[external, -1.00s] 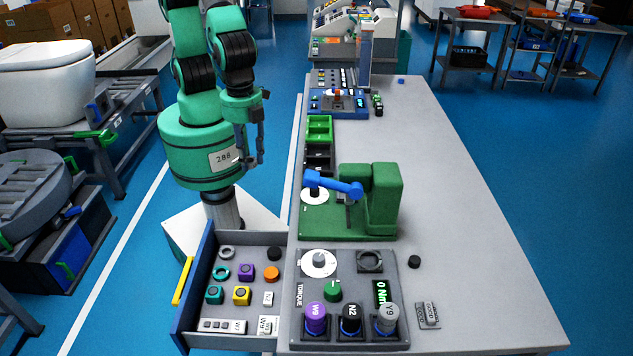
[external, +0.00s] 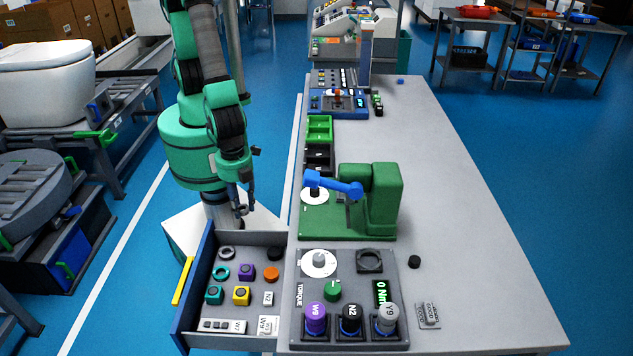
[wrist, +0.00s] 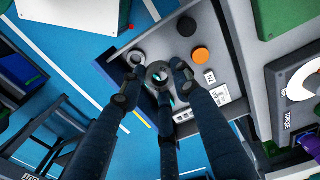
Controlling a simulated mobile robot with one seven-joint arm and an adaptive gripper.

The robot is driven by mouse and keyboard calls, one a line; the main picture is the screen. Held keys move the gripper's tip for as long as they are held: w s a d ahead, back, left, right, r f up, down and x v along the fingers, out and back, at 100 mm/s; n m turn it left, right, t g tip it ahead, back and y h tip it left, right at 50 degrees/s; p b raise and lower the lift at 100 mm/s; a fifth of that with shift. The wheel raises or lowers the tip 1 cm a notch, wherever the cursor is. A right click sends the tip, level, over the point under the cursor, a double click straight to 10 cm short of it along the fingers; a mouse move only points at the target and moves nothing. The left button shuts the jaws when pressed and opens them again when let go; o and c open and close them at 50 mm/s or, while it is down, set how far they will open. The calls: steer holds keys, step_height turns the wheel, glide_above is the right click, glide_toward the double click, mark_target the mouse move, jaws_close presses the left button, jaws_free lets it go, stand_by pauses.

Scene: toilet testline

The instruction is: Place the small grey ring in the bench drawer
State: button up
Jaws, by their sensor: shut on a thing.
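My gripper (external: 243,203) is shut on the small grey ring (wrist: 157,71), which sits between the fingertips in the wrist view. In the external view the ring is a tiny grey shape at the fingertips. The gripper is above and behind the bench drawer (external: 193,292), near its far edge. The drawer is pulled open to the left of the bench. Another grey ring (external: 226,252) lies inside it at the far left, and also shows in the wrist view (wrist: 136,58).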

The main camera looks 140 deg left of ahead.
step_height(320, 180, down, 10)
stand_by(0.3)
steer(key=shift+f, duration=0.1)
steer(key=b, duration=0.1)
glide_above(251, 255)
steer(key=shift+f, duration=3.1)
steer(key=shift+f, duration=0.1)
steer(key=shift+f+b, duration=0.65)
steer(key=shift+f, duration=1.1)
steer(key=shift+f, duration=0.2)
steer(key=o, duration=0.5)
steer(key=shift+o, duration=0.2)
